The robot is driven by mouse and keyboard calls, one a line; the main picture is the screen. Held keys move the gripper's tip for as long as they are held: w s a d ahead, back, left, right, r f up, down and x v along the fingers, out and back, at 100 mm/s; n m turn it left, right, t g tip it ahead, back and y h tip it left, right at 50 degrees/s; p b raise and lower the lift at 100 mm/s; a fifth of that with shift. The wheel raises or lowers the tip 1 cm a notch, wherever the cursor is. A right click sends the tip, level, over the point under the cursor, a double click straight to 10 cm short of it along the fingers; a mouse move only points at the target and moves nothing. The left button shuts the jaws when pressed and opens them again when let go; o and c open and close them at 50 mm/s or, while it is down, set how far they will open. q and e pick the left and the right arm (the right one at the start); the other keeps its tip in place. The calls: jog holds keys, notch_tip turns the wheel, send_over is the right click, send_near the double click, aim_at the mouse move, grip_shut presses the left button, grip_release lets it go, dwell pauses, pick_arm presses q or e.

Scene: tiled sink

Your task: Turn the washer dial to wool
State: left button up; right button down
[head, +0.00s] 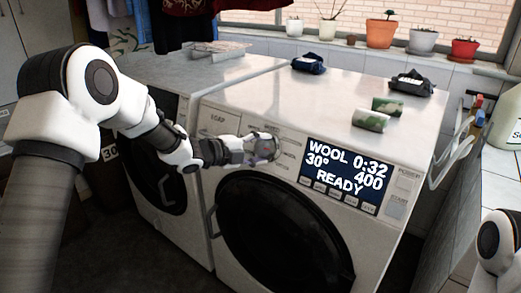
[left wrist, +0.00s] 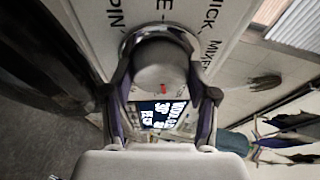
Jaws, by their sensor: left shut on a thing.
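The white washer (head: 290,207) stands in the middle of the head view with a round dark door. Its display (head: 346,174) reads WOOL 0:32, 30°, 400 and READY. My left gripper (head: 264,149) is at the dial on the washer's front panel and mostly covers it there. In the left wrist view the round grey dial (left wrist: 161,65) sits between the two fingers, and the left gripper (left wrist: 164,95) is shut on it. A small red mark shows on the dial. Part of my right arm shows at the right edge of the head view; its gripper is out of view.
A second machine (head: 150,180) stands to the left. Folded dark cloths (head: 309,64) and green camouflage rolls (head: 371,119) lie on the washer top. Potted plants (head: 380,31) line the windowsill. A large bottle (head: 505,125) stands at the right.

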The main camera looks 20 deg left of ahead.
pick_arm(q)
jog(key=shift+m+g, duration=0.4)
jog(key=shift+m, duration=0.8)
jog(key=o, duration=1.2)
jog(key=shift+c, duration=0.2)
jog(key=shift+s+a+r, duration=0.15)
jog(key=shift+s+a, duration=0.05)
jog(key=shift+a, duration=0.05)
jog(key=v, duration=1.1)
jog(key=shift+s, duration=0.2)
